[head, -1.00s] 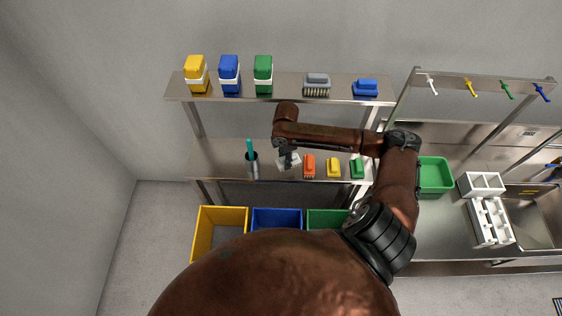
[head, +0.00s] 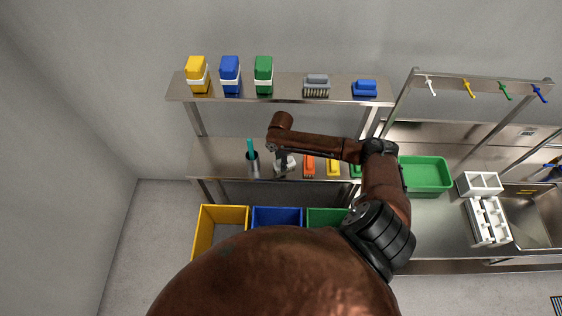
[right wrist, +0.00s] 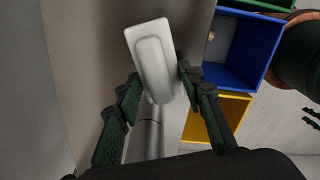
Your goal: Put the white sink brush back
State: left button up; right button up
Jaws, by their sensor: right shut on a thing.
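The white sink brush (right wrist: 155,60) fills the space between the fingers of my right gripper (right wrist: 160,86) in the right wrist view. The gripper is shut on it. In the head view my right gripper (head: 284,165) is at the lower shelf (head: 215,156), between a metal cup (head: 253,167) and an orange brush (head: 309,167). The brush is mostly hidden there by the gripper and forearm. I cannot tell whether it touches the shelf. My left gripper is not in view.
Yellow (head: 333,168) and green brushes stand right of the orange one, partly behind my arm. The upper shelf (head: 290,88) holds grey (head: 317,84) and blue (head: 366,88) brushes. Coloured bins (head: 276,217) stand below. A green tray (head: 427,174) and sink (head: 530,222) are at right.

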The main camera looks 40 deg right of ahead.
jog(key=o, duration=1.1)
jog(key=shift+f, duration=0.1)
notch_tip(320, 180, up, 12)
jog(key=b, duration=0.1)
jog(key=shift+b, duration=0.35)
